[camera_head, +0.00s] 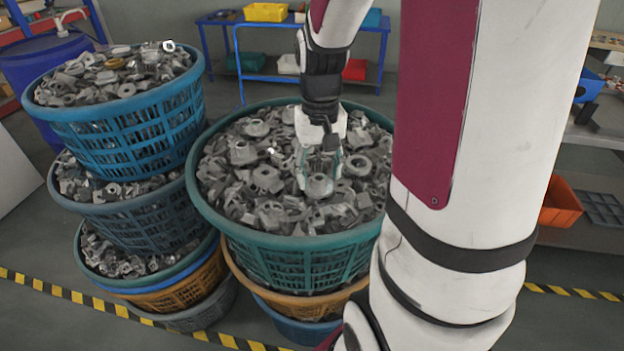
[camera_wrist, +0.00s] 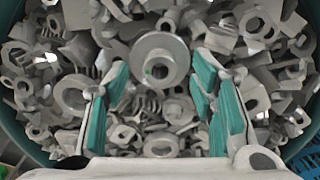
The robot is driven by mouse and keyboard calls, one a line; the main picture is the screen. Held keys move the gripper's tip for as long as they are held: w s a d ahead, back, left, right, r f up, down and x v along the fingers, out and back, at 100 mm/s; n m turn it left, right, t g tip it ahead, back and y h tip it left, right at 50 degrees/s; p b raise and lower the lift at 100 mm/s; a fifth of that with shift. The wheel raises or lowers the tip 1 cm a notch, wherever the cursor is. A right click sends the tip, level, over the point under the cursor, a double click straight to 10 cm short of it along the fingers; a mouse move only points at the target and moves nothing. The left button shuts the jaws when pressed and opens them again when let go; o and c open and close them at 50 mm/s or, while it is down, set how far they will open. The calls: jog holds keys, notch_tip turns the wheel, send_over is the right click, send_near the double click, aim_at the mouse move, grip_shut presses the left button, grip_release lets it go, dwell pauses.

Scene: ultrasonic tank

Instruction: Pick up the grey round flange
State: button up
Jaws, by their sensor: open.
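The grey round flange (camera_wrist: 160,60) lies on top of a heap of grey metal parts, with its round hub and centre hole facing the wrist camera. In the head view the flange (camera_head: 319,186) sits just below my fingertips. My gripper (camera_head: 320,165) is above the heap in the green basket (camera_head: 300,243).
Loose metal parts (camera_wrist: 260,25) crowd around the flange. A blue bench (camera_head: 300,78) with coloured bins is behind. A shelf with an orange bin (camera_head: 560,203) is at the right.

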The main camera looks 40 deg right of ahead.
jog(key=shift+f, duration=0.5)
grip_shut()
jog(key=shift+r, duration=0.1)
